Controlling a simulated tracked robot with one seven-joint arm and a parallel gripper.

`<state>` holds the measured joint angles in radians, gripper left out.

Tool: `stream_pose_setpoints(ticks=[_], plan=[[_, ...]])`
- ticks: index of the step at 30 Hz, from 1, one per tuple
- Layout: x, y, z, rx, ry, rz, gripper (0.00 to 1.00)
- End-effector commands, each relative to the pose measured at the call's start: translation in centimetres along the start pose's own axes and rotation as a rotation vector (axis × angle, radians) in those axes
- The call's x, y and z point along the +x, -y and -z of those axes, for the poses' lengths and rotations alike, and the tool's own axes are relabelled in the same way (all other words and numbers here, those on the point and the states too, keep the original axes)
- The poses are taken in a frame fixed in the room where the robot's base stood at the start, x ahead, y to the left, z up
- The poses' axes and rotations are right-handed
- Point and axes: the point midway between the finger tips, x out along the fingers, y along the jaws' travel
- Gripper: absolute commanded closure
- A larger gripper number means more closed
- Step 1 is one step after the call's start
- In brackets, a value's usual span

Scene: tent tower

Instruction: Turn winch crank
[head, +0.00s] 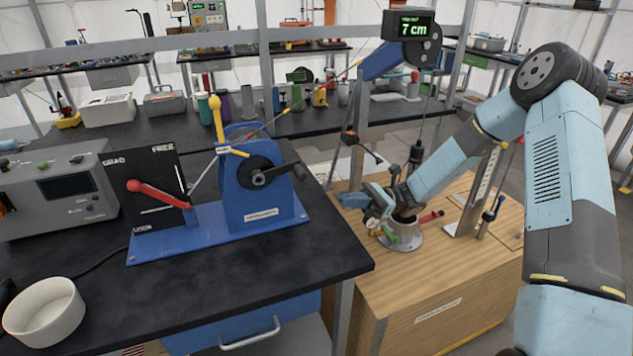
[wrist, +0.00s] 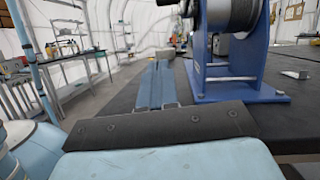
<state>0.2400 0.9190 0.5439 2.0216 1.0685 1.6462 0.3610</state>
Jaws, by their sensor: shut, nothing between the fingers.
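The winch (head: 245,190) is a blue upright stand on a blue base plate on the black table. Its black crank (head: 265,178) sits on the right-hand face, with the handle toward the right. In the wrist view the blue winch stand (wrist: 222,70) and its round drum (wrist: 232,14) are to the right of my fingers, cut off at the top. My gripper (head: 347,200) is right of the winch, near the table's right edge, apart from the crank. In the wrist view its two blue fingers (wrist: 160,70) lie side by side, shut and empty.
A red-handled lever (head: 155,194) and a yellow-handled lever (head: 218,118) stand at the winch. A white bowl (head: 45,310) and a grey instrument (head: 60,190) are at left. A wooden crate (head: 425,290) with a metal fitting (head: 402,238) stands below my arm. A display reads 7 cm (head: 410,27).

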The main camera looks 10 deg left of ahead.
Motion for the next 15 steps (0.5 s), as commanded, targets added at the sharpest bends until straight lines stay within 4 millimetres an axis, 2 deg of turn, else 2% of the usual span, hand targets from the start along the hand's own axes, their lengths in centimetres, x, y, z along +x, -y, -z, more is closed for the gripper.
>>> stream_pose_setpoints(ticks=[3,9,15], plan=[[-0.6,0.9,0.8,0.020,0.090,0.040,1.00],[-1.1,1.6,1.3,0.034,0.160,0.073,1.00],[0.5,1.8,1.0,0.036,0.167,0.072,1.00]])
